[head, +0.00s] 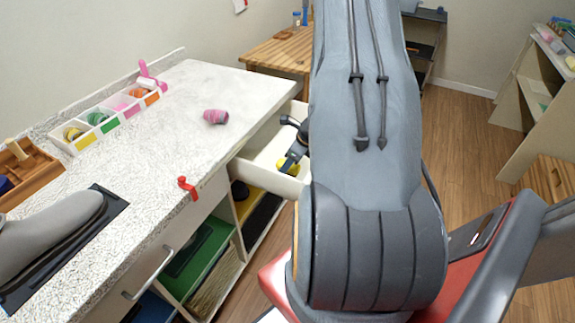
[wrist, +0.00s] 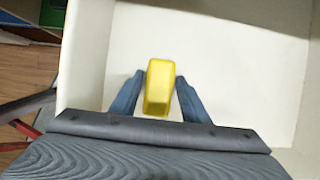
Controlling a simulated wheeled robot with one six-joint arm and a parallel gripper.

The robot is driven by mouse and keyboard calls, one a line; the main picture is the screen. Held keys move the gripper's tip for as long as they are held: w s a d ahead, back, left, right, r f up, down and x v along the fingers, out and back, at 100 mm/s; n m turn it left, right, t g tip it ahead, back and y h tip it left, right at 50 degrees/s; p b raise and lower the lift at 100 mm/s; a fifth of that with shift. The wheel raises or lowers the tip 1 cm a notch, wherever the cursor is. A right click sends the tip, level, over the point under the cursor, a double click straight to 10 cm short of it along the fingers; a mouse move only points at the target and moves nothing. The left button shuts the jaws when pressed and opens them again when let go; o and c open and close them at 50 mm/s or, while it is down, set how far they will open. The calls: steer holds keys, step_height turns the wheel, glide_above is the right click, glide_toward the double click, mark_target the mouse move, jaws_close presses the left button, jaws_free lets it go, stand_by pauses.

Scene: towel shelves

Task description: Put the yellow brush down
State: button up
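The yellow brush (wrist: 159,88) is between the two fingers of my gripper (wrist: 160,82) in the wrist view, with a fingertip close against each side. It looks like a small yellow block, and its underside is hidden. In the head view my gripper (head: 290,158) points down into the open white drawer (head: 249,172), with the yellow brush (head: 285,166) at its fingertips. The pale drawer floor (wrist: 225,60) lies beneath the brush in the wrist view. I cannot tell whether the brush touches that floor.
The drawer's walls stand close around my gripper. The speckled white countertop (head: 170,120) holds a pink roll (head: 215,116), a divided tray (head: 105,125), a red clamp (head: 187,186) and a grey iron-like object (head: 50,230). Shelves with green and yellow trays (head: 200,255) lie below.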

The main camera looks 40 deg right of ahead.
mark_target(296, 167)
steer(key=shift+o, duration=0.3)
steer(key=shift+s+a+r+p, duration=0.1)
steer(key=shift+r+p, duration=0.05)
steer(key=shift+p, duration=0.3)
steer(key=shift+r, duration=0.35)
steer(key=b+v, duration=0.1)
steer(key=v, duration=0.6)
steer(key=a+r+n+g, duration=0.1)
steer(key=a+r+n, duration=0.3)
steer(key=a+n, duration=0.35)
steer(key=a+r+n+g, duration=0.1)
steer(key=a+r+n, duration=0.4)
steer(key=a, duration=0.4)
steer(key=s+a+r+n+h, duration=0.1)
steer(key=s+a+r+n, duration=0.2)
steer(key=a+n, duration=0.3)
steer(key=s+a+r+n, duration=0.3)
steer(key=a+n, duration=0.4)
steer(key=n, duration=0.6)
steer(key=shift+s+r+g+h, duration=0.3)
steer(key=shift+r+g+h, duration=0.1)
